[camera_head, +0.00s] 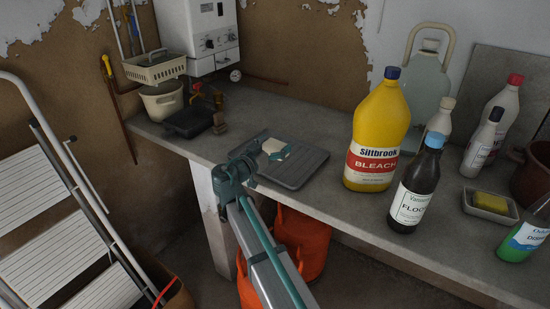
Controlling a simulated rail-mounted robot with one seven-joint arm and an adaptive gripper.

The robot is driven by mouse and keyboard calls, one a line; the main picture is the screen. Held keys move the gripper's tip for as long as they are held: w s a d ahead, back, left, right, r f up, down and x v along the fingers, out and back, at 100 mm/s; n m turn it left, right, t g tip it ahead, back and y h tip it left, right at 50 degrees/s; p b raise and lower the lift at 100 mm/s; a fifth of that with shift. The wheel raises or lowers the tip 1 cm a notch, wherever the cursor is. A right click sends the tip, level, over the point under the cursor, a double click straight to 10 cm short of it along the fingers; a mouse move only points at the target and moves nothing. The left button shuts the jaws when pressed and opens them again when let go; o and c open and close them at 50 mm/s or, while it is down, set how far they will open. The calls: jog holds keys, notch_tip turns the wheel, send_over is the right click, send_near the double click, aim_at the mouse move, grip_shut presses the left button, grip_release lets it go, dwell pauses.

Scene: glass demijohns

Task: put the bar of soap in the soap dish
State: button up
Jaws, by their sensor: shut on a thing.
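My gripper (273,151) is at the middle of the counter, over a dark grey board. Its teal fingers are shut on a small cream block (276,147), which looks like the bar of soap. The fingers partly cover it, and I cannot tell whether it touches the board. At the right, a small pale, shallow dish (468,207) stands on the counter and looks like the soap dish. A yellow block (491,203) lies in it; I cannot tell whether that is a sponge or soap.
The dark board (300,171) lies under my gripper. A green bottle (527,236) is right of the dish. A stepladder (45,215) leans at left.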

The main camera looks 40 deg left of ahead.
jog(key=shift+f, duration=2.55)
jog(key=shift+f+b, duration=0.2)
jog(key=shift+b, duration=0.5)
jog(key=o, duration=1.1)
jog(key=p, duration=0.3)
jog(key=shift+r, duration=0.3)
jog(key=shift+s+f+b, duration=0.2)
jog(key=shift+s+b, duration=0.8)
jog(key=shift+s, duration=1.75)
jog(key=shift+s+f+b, duration=0.15)
jog(key=shift+s+b, duration=0.85)
jog(key=shift+s, duration=1.7)
